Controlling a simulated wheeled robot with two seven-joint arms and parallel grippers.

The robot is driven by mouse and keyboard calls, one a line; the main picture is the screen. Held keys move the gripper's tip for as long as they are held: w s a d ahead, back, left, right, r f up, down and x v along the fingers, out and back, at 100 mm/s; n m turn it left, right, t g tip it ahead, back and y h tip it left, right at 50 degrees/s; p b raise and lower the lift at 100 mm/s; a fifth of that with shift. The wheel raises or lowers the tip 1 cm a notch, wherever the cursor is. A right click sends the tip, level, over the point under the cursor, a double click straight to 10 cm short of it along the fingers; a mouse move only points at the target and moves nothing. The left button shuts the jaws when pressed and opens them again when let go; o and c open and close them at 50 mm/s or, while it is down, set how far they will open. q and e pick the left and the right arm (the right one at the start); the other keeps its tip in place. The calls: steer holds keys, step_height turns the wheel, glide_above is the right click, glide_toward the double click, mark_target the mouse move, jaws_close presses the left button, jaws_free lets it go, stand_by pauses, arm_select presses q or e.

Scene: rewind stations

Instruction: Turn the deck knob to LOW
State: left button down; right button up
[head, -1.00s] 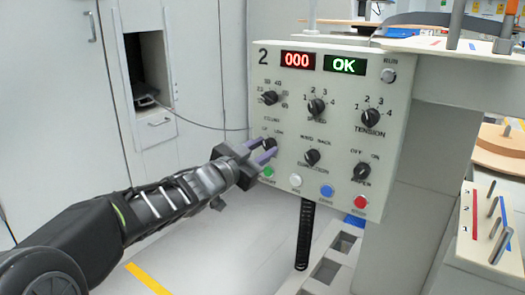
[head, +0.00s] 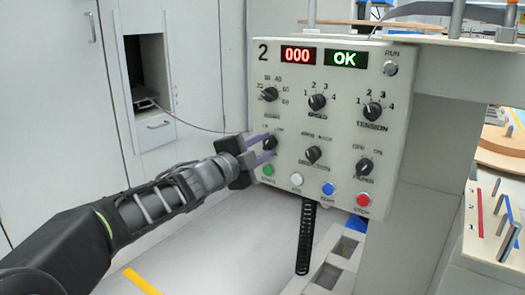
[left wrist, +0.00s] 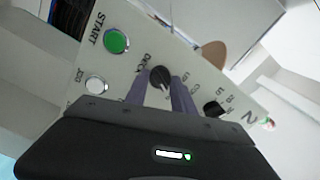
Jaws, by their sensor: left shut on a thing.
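The deck knob (left wrist: 160,77) is a small black knob on the cream control panel (head: 335,112). In the head view the deck knob (head: 269,143) sits at the panel's left, above the green START button (head: 267,170), with two position labels above it. My left gripper (head: 266,149) reaches in from the left, its purple fingers shut on the knob. In the left wrist view my left gripper's fingers (left wrist: 162,92) lie on both sides of the knob. The small lettering is blurred, so I cannot tell which label the knob points to. My right gripper is not in view.
Other black knobs are close by, including the speed knob (head: 317,102), the tension knob (head: 372,111) and the direction knob (head: 313,155). A white button (head: 296,180), a blue button (head: 328,189) and a red STOP button (head: 363,199) line the panel's lower edge. Displays read 000 and OK.

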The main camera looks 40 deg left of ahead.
arm_select(q)
steer(key=shift+m, duration=0.5)
steer(key=c, duration=1.1)
jaws_free()
steer(key=shift+o, duration=0.2)
steer(key=s+p, duration=0.2)
steer(key=s, duration=0.5)
steer(key=shift+s, duration=0.4)
